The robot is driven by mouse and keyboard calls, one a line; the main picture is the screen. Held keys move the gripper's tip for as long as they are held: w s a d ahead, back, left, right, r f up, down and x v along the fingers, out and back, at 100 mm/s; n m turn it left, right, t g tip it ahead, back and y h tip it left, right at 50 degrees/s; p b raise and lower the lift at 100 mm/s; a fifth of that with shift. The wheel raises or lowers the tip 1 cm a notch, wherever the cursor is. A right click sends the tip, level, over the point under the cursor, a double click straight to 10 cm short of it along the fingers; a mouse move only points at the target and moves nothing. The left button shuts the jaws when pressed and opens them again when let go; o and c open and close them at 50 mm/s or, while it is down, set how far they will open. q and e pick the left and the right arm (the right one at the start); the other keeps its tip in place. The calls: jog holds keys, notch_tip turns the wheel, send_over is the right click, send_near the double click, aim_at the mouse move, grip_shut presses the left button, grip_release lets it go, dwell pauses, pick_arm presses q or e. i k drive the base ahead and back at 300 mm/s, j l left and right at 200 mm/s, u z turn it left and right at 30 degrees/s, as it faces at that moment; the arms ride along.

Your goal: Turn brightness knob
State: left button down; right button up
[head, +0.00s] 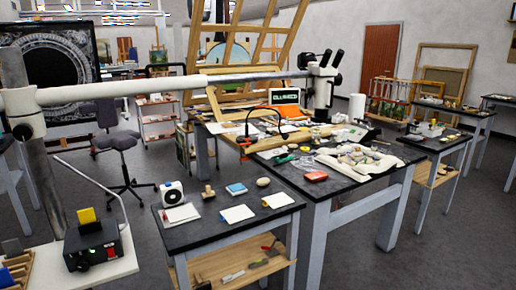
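A small black box (94,246) stands on a white-topped surface at the lower left. It has a round dark knob (78,264) on its front face, at the left. A red lit switch (111,252) is on the same face to the right of the knob. The knob is small and its setting cannot be read. A yellow piece (87,215) stands up from the top of the box. A thin grey curved tube (95,183) rises behind the box. Neither of my grippers shows in the head view.
A thick pole (42,160) rises behind the box and carries a long boom (150,88) to a microscope (322,80). A dark worktable (345,183) holds many small items. A lower table (232,232) stands in front. Grey floor lies between the tables and box.

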aim_at(83, 266)
jog(key=u, duration=1.25)
